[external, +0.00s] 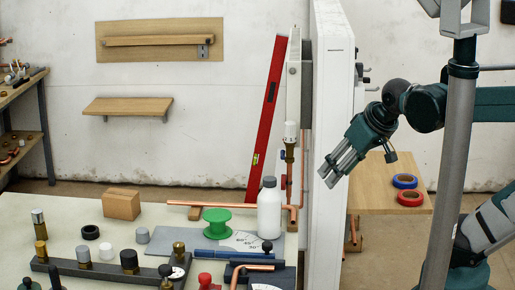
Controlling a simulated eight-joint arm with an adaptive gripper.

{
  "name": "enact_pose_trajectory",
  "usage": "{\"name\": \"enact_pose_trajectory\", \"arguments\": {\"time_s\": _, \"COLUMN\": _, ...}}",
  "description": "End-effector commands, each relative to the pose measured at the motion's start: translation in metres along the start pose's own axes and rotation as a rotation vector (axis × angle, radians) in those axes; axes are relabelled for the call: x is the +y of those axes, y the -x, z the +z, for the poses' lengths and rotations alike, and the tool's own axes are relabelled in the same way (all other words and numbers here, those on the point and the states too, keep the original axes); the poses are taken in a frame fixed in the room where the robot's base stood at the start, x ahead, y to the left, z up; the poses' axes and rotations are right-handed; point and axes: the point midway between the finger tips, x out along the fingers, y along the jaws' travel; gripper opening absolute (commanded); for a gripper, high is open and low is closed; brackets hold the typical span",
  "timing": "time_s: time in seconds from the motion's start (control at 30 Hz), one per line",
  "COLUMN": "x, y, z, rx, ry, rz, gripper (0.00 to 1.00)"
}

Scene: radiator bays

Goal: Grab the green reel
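The green reel (217,221) stands on the workbench, upright on its flange, just left of a white bottle (269,208).
The tall white radiator panel (333,130) stands between my gripper and the reel's side of the scene. Copper pipes (235,205) lie behind the reel. A cardboard box (121,204) and several fittings are to the left. Red tape (410,197) and blue tape (404,181) lie on a wooden table.

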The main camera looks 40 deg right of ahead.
Motion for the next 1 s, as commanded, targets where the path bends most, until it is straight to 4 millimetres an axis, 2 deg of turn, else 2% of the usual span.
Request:
{"name": "enact_pose_trajectory", "arguments": {"time_s": 0.37, "x": 0.0, "y": 0.0, "z": 0.0, "rx": 0.0, "ry": 0.0, "rz": 0.0, "gripper": 0.41}}
{"name": "enact_pose_trajectory", "arguments": {"time_s": 0.5, "x": 0.0, "y": 0.0, "z": 0.0, "rx": 0.0, "ry": 0.0, "rz": 0.0, "gripper": 0.6}}
{"name": "enact_pose_trajectory", "arguments": {"time_s": 0.57, "x": 0.0, "y": 0.0, "z": 0.0, "rx": 0.0, "ry": 0.0, "rz": 0.0, "gripper": 0.65}}
{"name": "enact_pose_trajectory", "arguments": {"time_s": 1.0, "x": -0.0001, "y": 0.0032, "z": -0.0024, "rx": 0.0, "ry": 0.0, "rz": 0.0, "gripper": 0.65}}
